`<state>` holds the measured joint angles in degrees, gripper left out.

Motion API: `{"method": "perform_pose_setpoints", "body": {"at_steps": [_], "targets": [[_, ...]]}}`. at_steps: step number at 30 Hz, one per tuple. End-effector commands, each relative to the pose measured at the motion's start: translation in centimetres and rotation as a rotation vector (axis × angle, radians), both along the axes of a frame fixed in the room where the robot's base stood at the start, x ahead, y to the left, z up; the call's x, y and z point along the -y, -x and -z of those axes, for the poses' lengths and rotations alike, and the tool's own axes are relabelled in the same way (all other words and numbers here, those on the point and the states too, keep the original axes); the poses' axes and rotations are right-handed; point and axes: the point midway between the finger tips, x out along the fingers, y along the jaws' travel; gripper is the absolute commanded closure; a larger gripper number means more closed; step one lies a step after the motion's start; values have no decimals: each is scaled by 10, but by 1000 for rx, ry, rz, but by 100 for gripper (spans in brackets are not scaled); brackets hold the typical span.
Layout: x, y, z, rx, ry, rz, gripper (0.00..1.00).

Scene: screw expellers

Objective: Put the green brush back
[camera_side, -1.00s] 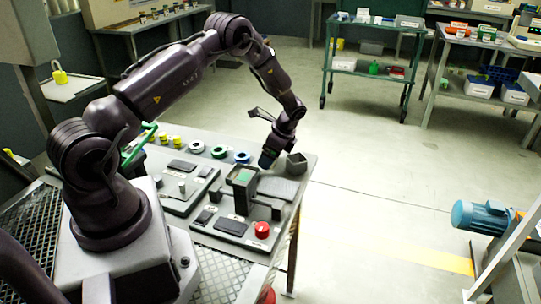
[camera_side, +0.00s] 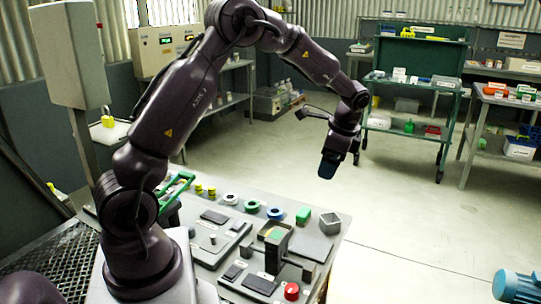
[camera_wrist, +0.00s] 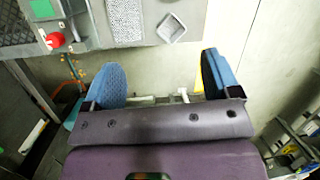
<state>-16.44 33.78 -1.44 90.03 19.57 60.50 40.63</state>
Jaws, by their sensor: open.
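My gripper (camera_side: 328,168) is raised in the air beyond the worktable's far right corner. In the wrist view my gripper (camera_wrist: 163,80) has its two blue fingers wide apart, with nothing held between them. I cannot pick out a green brush for certain. A slim yellow-green handle (camera_side: 57,191) at the far left may be a brush, but it is too small to tell.
The worktable (camera_side: 330,248) carries a red button (camera_side: 291,291), an upright fixture with a green pad (camera_side: 274,235), several rings and a green frame (camera_side: 177,190). A green cart (camera_side: 412,85) stands behind. A blue motor (camera_side: 517,287) is at right. Open floor lies between.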

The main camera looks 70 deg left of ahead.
Motion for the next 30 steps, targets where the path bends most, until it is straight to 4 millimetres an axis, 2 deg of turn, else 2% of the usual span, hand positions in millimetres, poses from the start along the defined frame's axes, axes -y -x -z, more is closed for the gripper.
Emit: {"method": "perform_pose_setpoints", "body": {"at_steps": [1, 6, 9, 12, 16, 21, 25, 30], "targets": [[16, 9, -28, 60, 1, -32, 18], [62, 50, -89, 236, 38, -160, 18], [87, 81, -115, 335, 76, -235, 18], [110, 115, -133, 428, 127, -310, 18], [135, 158, -143, 536, 207, -405, 18], [155, 201, -141, 629, 306, -504, 18], [162, 217, -136, 662, 351, -546, 18], [165, 222, -134, 671, 367, -562, 18]]}}
